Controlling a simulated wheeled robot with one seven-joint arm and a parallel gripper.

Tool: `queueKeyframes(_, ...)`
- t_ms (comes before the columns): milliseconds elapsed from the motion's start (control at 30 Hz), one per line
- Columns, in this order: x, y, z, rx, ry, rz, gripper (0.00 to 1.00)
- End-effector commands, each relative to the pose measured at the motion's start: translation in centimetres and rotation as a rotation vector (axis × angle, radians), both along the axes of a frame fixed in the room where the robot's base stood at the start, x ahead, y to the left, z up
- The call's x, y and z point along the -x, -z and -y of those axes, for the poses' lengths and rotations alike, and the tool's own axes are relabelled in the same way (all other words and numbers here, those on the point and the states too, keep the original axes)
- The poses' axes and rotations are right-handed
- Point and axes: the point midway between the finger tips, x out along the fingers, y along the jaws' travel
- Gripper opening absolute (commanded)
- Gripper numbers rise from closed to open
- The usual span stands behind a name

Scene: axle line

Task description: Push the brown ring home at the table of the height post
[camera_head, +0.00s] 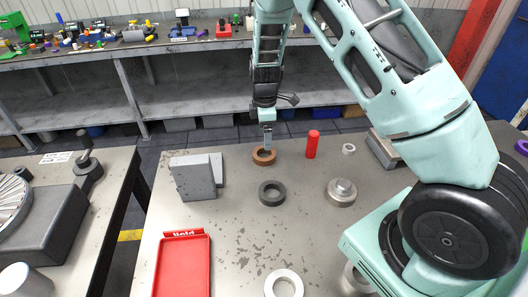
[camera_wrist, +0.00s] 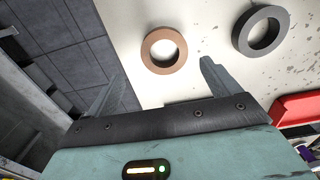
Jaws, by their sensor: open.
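A brown ring (camera_head: 256,160) lies flat near the back edge of the middle steel table (camera_head: 235,235). My gripper (camera_head: 267,138) points down over this ring and partly hides it. In the wrist view my gripper (camera_wrist: 163,85) has its two fingers spread wide with nothing between them. The brown ring (camera_wrist: 147,56) shows there beyond the fingertips, whole and apart from them. A dark upright post (camera_head: 85,152) with a round knob stands on the left table; I cannot tell if it is the height post.
A dark grey ring (camera_head: 263,194) lies in front of the brown ring. Grey blocks (camera_head: 192,181) stand to its left, a red cylinder (camera_head: 312,145) to its right.

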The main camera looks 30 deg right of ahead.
Motion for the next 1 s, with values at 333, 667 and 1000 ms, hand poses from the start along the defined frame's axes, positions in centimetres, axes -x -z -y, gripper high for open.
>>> queueKeyframes(333,0.1,2.8,-0.1,0.000,-0.001,-0.001,0.88)
queueKeyframes(667,0.5,6.6,-0.6,0.000,0.001,-0.002,0.88)
queueKeyframes(1000,0.4,7.7,-0.6,-0.001,0.001,0.001,0.88)
